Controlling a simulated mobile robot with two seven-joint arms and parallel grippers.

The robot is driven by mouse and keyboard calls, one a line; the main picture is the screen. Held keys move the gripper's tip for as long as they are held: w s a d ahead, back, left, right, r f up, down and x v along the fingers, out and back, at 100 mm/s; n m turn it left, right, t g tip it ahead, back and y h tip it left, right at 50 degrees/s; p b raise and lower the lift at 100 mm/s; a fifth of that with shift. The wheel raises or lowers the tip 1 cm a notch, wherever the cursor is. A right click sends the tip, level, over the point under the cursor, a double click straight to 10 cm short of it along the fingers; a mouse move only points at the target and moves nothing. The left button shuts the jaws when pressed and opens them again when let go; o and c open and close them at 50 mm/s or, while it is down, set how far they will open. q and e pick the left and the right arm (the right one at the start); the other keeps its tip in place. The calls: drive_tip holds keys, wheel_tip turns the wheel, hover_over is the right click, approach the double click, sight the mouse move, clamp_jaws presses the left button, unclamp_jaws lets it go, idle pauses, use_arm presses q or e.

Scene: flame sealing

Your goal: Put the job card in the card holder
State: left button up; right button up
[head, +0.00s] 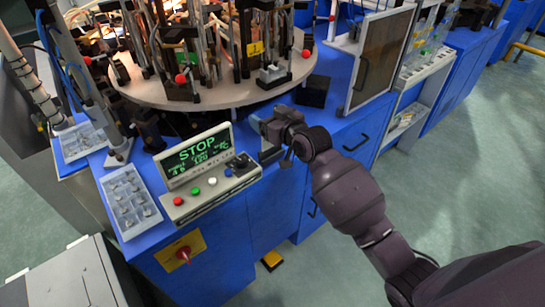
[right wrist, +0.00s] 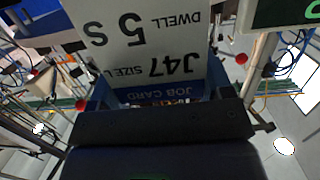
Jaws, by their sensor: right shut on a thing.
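The job card (right wrist: 148,35) is white with a blue header band. It fills the upper middle of the right wrist view, its print upside down, reading J47, SIZE L and DWELL 5 S. My right gripper (right wrist: 155,98) is shut on the card's header end. In the head view my right gripper (head: 270,136) is at the blue bench's front edge, just right of the control panel; I cannot make out the card there. I cannot clearly identify the card holder in either view. My left gripper is not in view.
The control panel (head: 207,201) has a STOP display (head: 197,152) and coloured buttons. A tray of small parts (head: 130,203) lies to its left. A round turntable (head: 215,95) with fixtures stands behind. A black box (head: 313,91) and a framed door (head: 381,60) stand right.

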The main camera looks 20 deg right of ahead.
drive_tip(key=w+f, duration=0.1)
drive_tip(key=f, duration=0.1)
drive_tip(key=w+f+b, duration=0.1)
drive_tip(key=f, duration=0.2)
drive_tip(key=w+f+b, duration=0.1)
drive_tip(key=f, duration=0.2)
drive_tip(key=shift+d, duration=0.4)
drive_tip(key=shift+r, duration=0.1)
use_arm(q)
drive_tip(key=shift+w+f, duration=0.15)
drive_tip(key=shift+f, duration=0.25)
